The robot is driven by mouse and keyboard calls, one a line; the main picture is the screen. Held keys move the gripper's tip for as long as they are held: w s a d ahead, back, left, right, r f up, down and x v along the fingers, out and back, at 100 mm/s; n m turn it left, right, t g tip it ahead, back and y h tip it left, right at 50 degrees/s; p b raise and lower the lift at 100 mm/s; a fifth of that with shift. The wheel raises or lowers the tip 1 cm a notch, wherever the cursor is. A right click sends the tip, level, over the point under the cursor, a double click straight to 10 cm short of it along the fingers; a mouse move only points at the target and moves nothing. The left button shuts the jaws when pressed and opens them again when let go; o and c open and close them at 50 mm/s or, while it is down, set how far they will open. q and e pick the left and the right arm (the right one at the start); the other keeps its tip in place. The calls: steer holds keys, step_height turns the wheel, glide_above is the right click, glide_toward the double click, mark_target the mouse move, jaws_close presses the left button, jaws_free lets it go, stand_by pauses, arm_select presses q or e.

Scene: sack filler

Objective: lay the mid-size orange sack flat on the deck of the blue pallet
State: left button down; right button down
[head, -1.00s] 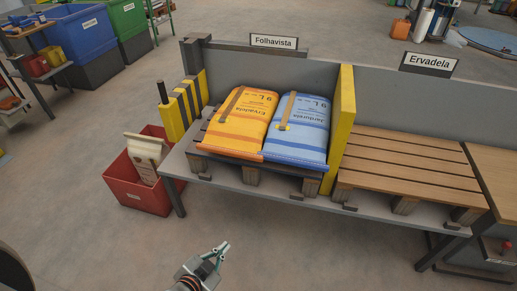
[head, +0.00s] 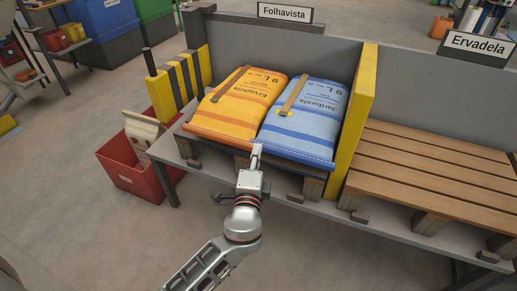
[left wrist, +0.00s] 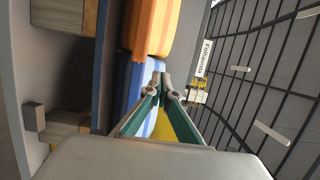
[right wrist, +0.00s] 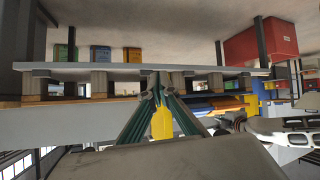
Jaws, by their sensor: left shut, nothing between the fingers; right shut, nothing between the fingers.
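The orange sack (head: 238,103) lies on a dark pallet (head: 250,160) in the bay under the Folhavista sign, with a blue sack (head: 305,115) beside it. Both sacks also show in the left wrist view, orange (left wrist: 155,25) and blue (left wrist: 138,85). A dark bluish pallet edge (left wrist: 98,70) shows there too. My left gripper (head: 256,152) is shut and empty at the front edge of the sacks, near where they meet; contact cannot be told. My right gripper (right wrist: 158,88) is shut and empty, seen only in its wrist view.
A yellow divider (head: 355,125) stands right of the blue sack. Beyond it a bare wooden pallet (head: 435,175) sits under the Ervadela sign (head: 478,46). A red crate (head: 125,165) with a pale bag (head: 143,130) stands left on the floor. A striped yellow post (head: 178,95) flanks the bay.

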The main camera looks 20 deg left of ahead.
mark_target(259, 140)
arm_select(q)
steer(key=b+x, duration=0.1)
steer(key=x, duration=0.7)
steer(key=shift+w+f, duration=0.1)
steer(key=shift+w, duration=0.05)
steer(key=a, duration=0.2)
steer(key=shift+a, duration=0.35)
